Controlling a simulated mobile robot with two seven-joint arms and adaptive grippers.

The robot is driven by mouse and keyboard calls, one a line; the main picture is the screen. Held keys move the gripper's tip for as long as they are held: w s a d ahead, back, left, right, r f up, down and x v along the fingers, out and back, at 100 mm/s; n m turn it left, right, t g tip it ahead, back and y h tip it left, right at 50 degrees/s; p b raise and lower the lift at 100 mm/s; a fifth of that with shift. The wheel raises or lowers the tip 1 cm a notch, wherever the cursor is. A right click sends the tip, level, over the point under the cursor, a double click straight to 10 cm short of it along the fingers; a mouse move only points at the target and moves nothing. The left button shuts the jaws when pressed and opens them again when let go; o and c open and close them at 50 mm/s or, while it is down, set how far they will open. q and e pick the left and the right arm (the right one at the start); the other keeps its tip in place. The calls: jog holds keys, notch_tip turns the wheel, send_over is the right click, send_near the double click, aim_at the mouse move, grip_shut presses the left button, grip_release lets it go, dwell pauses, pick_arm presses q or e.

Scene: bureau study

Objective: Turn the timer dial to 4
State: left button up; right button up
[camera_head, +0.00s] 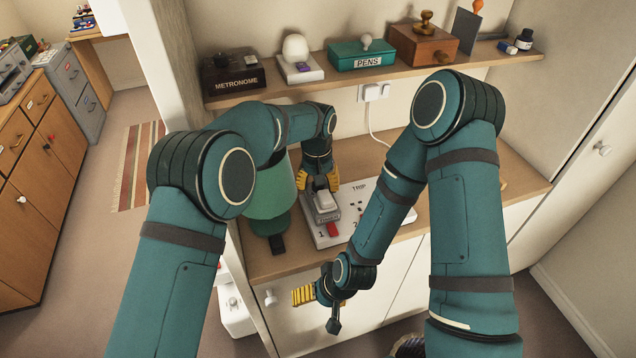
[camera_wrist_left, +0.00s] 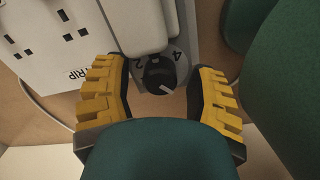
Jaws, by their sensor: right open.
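The timer dial (camera_wrist_left: 160,74) is a black round knob on a grey ring, with the numerals 2 at its upper left and 4 at its upper right. A pale line on the knob slants to the lower right, away from the 4. My left gripper (camera_wrist_left: 160,80) is open, with yellow-padded fingers on either side of the dial; I cannot tell whether they touch it. In the head view my left gripper (camera_head: 319,184) is above the grey timer body (camera_head: 323,205), and the dial is hidden there. My right gripper (camera_head: 318,308) is open and empty in front of the cabinet.
A white panel marked TRIP (camera_head: 352,222) with a red switch (camera_head: 333,230) lies on the wooden counter (camera_head: 275,264). A green lamp (camera_head: 268,200) stands close to my left arm. A shelf above holds a metronome box (camera_head: 234,77) and a PENS box (camera_head: 362,54).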

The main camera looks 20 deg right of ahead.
pick_arm(q)
jog(key=shift+r, duration=0.1)
notch_tip(320, 180, up, 12)
dwell(0.7)
jog(key=shift+a, duration=0.1)
